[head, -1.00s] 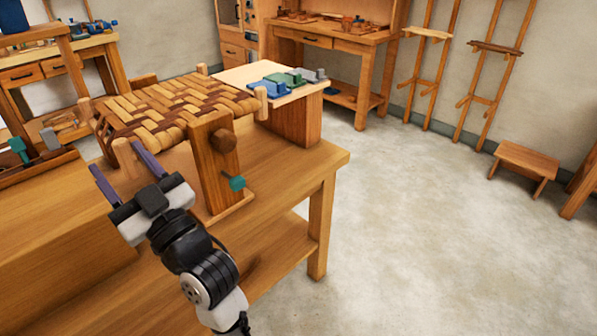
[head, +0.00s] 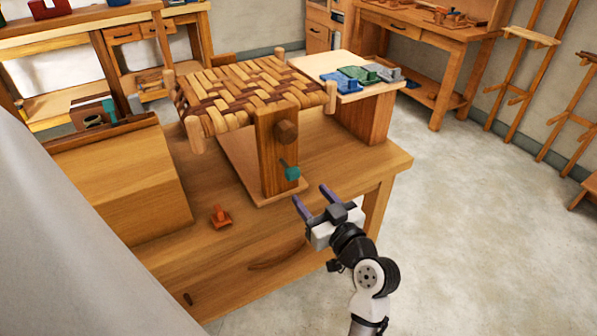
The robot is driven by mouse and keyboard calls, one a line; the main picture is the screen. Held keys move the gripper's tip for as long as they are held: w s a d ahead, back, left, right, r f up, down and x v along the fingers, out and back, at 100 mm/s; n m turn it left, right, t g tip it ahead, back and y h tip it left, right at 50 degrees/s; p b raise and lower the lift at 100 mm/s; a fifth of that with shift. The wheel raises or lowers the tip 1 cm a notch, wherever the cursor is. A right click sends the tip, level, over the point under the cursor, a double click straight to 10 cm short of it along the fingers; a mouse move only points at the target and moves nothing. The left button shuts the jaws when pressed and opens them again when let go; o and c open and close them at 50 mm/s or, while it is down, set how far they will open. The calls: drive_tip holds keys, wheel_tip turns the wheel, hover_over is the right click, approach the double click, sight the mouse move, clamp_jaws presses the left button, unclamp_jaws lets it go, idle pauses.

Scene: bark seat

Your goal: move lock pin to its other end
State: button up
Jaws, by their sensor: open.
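A teal-headed pin, which looks like the lock pin (head: 291,173), sticks out near the lower part of the wooden upright (head: 272,150) under the woven seat (head: 245,88). A dark brown wooden knob (head: 286,131) sits above it on the same upright. My gripper (head: 311,195) is open and empty, its two purple fingers pointing toward the upright. In the picture it is just below and right of the teal head, apart from it.
The workbench (head: 385,163) carries the seat stand. A small orange-brown piece (head: 220,216) lies on the bench front. A wooden box (head: 125,182) stands left. A pale board (head: 335,70) with blue, green and grey blocks is behind right. Open floor lies right.

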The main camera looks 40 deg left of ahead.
sight(295, 176)
drive_tip(key=p+x, duration=0.2)
drive_tip(key=x, duration=0.6)
drive_tip(key=shift+w+a, duration=0.1)
drive_tip(key=shift+a, duration=0.05)
